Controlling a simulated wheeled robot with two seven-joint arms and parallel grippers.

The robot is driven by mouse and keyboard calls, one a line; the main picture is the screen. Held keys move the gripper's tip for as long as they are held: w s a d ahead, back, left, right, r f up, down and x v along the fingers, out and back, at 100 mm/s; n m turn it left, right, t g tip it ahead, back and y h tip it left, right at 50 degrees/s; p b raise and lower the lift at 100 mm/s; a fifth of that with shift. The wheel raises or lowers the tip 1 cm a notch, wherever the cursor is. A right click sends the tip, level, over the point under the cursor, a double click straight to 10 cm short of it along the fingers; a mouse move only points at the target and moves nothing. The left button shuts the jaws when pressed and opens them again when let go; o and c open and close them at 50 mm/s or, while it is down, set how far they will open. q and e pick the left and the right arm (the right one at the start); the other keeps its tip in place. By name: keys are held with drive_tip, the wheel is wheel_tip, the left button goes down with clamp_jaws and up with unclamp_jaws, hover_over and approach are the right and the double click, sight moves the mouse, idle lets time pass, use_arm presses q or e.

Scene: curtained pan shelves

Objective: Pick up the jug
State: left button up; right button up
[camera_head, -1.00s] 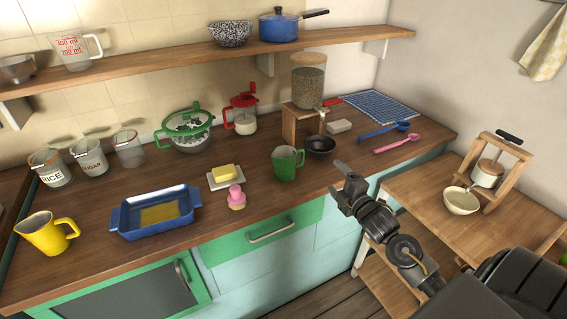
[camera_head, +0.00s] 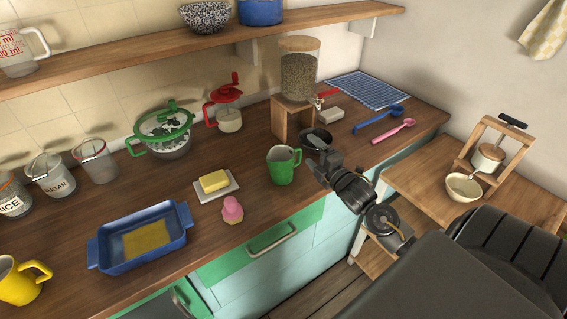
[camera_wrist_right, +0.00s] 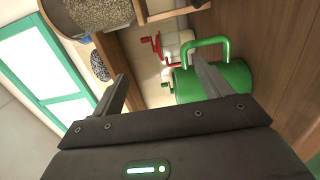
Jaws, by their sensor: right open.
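A green jug (camera_head: 281,168) stands upright near the front edge of the wooden counter, its handle toward the right. A yellow jug (camera_head: 17,283) stands at the far left, cut by the picture edge. My right gripper (camera_head: 316,156) is just right of the green jug, above the counter edge and in front of a dark bowl. In the wrist view its fingers (camera_wrist_right: 163,82) are apart with nothing between them. There the green jug (camera_wrist_right: 233,78) lies beyond the right finger, which partly covers it; contact cannot be told. My left gripper is out of view.
A dark bowl (camera_head: 318,136), partly hidden, and a wooden stand (camera_head: 281,122) with a grain jar (camera_head: 299,75) are behind the gripper. A butter dish (camera_head: 216,185), pink cupcake (camera_head: 232,210) and blue baking dish (camera_head: 142,239) lie left of the green jug. A side table (camera_head: 407,178) stands right.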

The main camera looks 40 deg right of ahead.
approach(297, 162)
drive_tip(key=w+r+p, duration=0.1)
drive_tip(key=w+r, duration=0.1)
drive_tip(key=r, duration=0.1)
drive_tip(key=shift+w, duration=0.3)
drive_tip(key=shift+w+d, duration=0.1)
drive_tip(key=shift+w, duration=0.2)
drive_tip(key=shift+w+f, duration=0.15)
drive_tip(key=shift+w, duration=0.3)
drive_tip(key=w+p, duration=0.2)
drive_tip(key=w, duration=0.3)
drive_tip(key=shift+w+d, duration=0.1)
drive_tip(key=shift+d, duration=0.1)
drive_tip(key=shift+w, duration=0.35)
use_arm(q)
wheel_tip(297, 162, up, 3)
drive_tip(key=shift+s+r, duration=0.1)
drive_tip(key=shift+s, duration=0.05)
use_arm(e)
drive_tip(key=shift+s, duration=0.1)
drive_tip(key=c, duration=1)
